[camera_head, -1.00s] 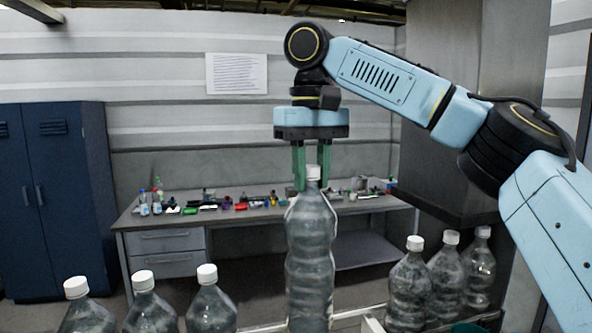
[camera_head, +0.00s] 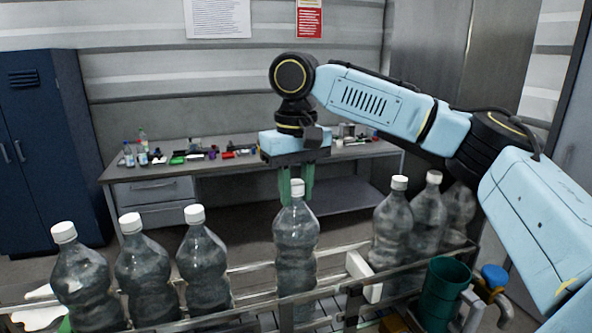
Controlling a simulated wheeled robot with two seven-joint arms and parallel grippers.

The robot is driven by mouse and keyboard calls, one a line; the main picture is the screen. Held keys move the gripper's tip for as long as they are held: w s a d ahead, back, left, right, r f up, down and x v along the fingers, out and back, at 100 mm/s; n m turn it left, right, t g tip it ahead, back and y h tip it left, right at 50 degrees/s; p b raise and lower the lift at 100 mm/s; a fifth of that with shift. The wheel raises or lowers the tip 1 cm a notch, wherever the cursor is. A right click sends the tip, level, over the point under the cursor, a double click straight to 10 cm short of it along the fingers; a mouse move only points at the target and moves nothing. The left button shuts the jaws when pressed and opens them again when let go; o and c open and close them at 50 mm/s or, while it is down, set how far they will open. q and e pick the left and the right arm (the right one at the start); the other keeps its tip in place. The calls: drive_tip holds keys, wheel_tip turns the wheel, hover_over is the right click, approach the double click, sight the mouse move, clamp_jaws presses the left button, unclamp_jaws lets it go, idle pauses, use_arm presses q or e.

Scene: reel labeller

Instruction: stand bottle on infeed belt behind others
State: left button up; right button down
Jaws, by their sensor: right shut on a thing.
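My right gripper (camera_head: 296,184) points down and is shut on the neck of a clear bottle (camera_head: 297,242) with a white cap. The bottle is upright, its lower part between the rails of the belt (camera_head: 325,312). Whether its base touches the belt is hard to tell. Three similar white-capped bottles, the nearest of them (camera_head: 203,268), stand in a row to its left, with a gap between. Three more, one of them (camera_head: 392,228), stand to its right, beyond a white block (camera_head: 362,275). My left gripper is out of view.
A dark green cup-like part (camera_head: 442,290) and a blue-topped part (camera_head: 494,276) stand at the front right, near my right arm. A workbench (camera_head: 225,172) with small items is behind. A blue cabinet (camera_head: 42,150) is at the left.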

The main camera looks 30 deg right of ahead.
drive_tip(key=shift+f, duration=1)
drive_tip(key=c, duration=1.1)
unclamp_jaws()
drive_tip(key=shift+f, duration=0.1)
wheel_tip(320, 180, up, 12)
drive_tip(key=shift+r, duration=0.1)
